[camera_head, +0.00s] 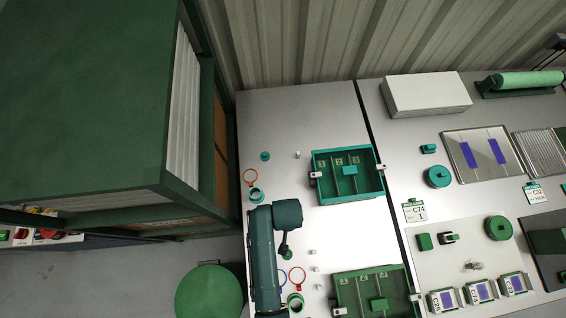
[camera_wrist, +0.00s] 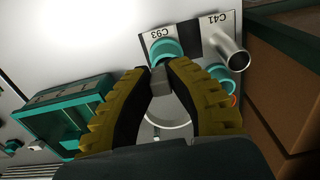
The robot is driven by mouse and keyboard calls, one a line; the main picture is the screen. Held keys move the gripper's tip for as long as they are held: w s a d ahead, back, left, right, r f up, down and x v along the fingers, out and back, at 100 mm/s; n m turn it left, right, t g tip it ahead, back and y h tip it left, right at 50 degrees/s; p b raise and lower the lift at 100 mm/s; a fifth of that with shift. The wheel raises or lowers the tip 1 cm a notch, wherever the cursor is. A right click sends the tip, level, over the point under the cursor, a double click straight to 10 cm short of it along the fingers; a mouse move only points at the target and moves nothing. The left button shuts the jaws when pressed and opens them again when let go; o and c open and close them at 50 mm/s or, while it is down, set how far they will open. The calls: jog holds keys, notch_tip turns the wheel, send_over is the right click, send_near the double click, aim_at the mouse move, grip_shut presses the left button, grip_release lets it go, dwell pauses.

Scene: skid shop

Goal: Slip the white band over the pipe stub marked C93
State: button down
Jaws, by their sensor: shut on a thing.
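In the wrist view, my gripper (camera_wrist: 160,78) is shut on a small grey tab that appears to belong to the white band (camera_wrist: 168,125). The band is a thin ring, seen between the fingers and partly hidden by them. Just beyond the fingertips is the label C93 (camera_wrist: 159,34), with a round teal piece (camera_wrist: 166,50) beside it. The fingertips and tab overlap this piece in the picture, and I cannot tell whether they touch. The stub marked C93 is not clearly visible apart from that piece. The band appears apart from it.
A bare metal pipe (camera_wrist: 232,52) stands by the label C41 (camera_wrist: 217,21), with a teal ring (camera_wrist: 220,74) near it. A teal compartment box (camera_wrist: 65,112) lies at left. In the head view, a green cabinet (camera_head: 90,90) borders the bench (camera_head: 275,115).

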notch_tip(320, 180, down, 5)
jog(key=b, duration=0.4)
jog(key=shift+f, duration=0.15)
jog(key=shift+p, duration=0.5)
dwell(0.8)
jog(key=shift+f, duration=0.15)
dwell(0.4)
jog(key=shift+f, duration=0.35)
jog(key=shift+f+b, duration=0.2)
jog(key=shift+b, duration=0.1)
jog(key=shift+f, duration=0.3)
jog(key=shift+f, duration=0.15)
dwell(0.3)
